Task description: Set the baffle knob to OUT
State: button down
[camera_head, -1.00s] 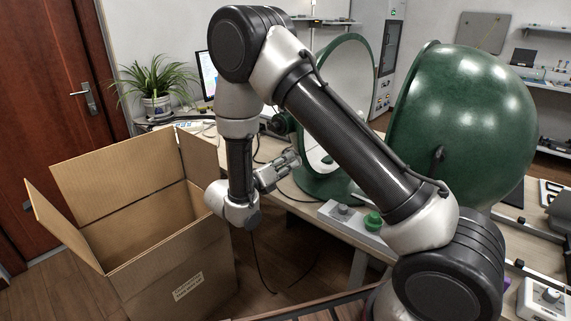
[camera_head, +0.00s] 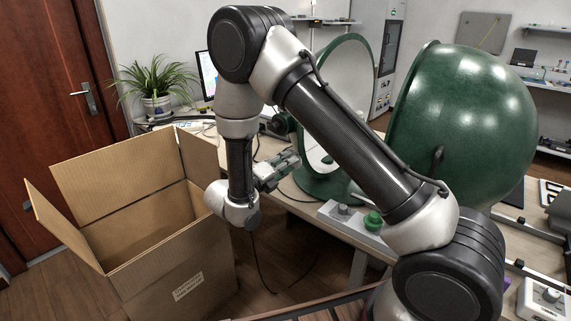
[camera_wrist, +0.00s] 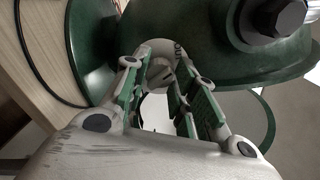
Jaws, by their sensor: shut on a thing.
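The baffle knob (camera_wrist: 167,76) is a small grey knob between my fingertips in the wrist view, on a pale round dial (camera_wrist: 160,46) set against the green sphere part. Dark letters show at the dial's edge, partly cut off by a finger; I cannot read the knob's setting. My gripper (camera_wrist: 163,66) has its green-padded fingers on either side of the knob and is shut on it. In the head view my gripper (camera_head: 292,160) reaches right, by the green ring stand, and the knob is not discernible there.
The green sphere half (camera_head: 465,125) stands open beside the green-rimmed ring (camera_head: 309,185). A control box with a green knob (camera_head: 373,221) sits at the bench's front edge. An open cardboard box (camera_head: 165,265) stands on the floor to the left, close to my wrist.

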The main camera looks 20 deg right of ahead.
jog(key=c, duration=1.1)
grip_release()
jog(key=shift+a, duration=0.1)
jog(key=v, duration=1.2)
